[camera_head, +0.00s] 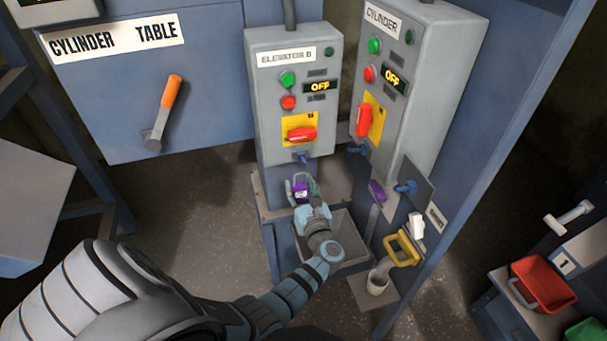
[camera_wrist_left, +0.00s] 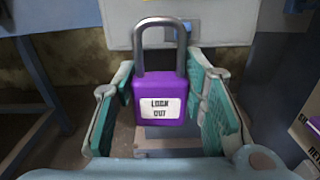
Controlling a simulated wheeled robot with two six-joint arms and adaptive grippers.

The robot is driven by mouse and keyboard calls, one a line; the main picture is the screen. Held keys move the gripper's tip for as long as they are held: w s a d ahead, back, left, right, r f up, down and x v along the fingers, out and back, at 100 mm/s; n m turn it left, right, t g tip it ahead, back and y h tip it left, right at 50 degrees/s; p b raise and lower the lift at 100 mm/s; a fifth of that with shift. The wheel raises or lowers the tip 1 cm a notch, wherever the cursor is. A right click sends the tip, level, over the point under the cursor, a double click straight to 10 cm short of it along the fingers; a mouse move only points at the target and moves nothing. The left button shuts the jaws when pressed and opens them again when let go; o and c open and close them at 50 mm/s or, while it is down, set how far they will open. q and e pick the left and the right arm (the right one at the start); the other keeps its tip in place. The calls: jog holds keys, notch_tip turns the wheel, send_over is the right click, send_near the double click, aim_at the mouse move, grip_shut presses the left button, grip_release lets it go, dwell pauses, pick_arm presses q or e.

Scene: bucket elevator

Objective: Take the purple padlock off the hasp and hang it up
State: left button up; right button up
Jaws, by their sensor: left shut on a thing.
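A purple padlock (camera_head: 301,189) with a white "LOCK OUT" label is upright in my left gripper (camera_head: 304,203), below the elevator control box (camera_head: 295,105). In the left wrist view the padlock (camera_wrist_left: 158,85) is between the green-padded fingers, its grey shackle up. The shackle looks closed; I cannot tell whether it is free of everything behind it. A blue hasp-like part (camera_head: 303,158) sits just above it, under the red switch handle (camera_head: 301,134). Another purple thing, likely a second padlock (camera_head: 377,191), is under the cylinder box (camera_head: 408,90). My right gripper is not in view.
A blue peg (camera_head: 405,187) sticks out from a plate right of the second purple thing. A grey tray (camera_head: 350,237) is below my gripper. A red bin (camera_head: 543,284) stands far right.

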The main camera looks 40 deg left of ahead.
pick_arm(q)
jog(key=w+a+f+b, duration=0.1)
jog(key=w+a+b, duration=0.3)
jog(key=w, duration=0.3)
jog(key=shift+a+f+b, duration=0.25)
jog(key=shift+b, duration=0.2)
jog(key=o, duration=0.8)
jog(key=shift+f, duration=0.15)
jog(key=shift+c, duration=0.2)
jog(key=o, duration=0.5)
jog(key=shift+c, duration=0.2)
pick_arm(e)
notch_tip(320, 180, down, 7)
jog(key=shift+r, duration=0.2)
pick_arm(q)
jog(key=f+p+v, duration=0.1)
jog(key=p+v, duration=0.2)
jog(key=v, duration=1.1)
jog(key=shift+s+d, duration=0.15)
jog(key=shift+s, duration=0.15)
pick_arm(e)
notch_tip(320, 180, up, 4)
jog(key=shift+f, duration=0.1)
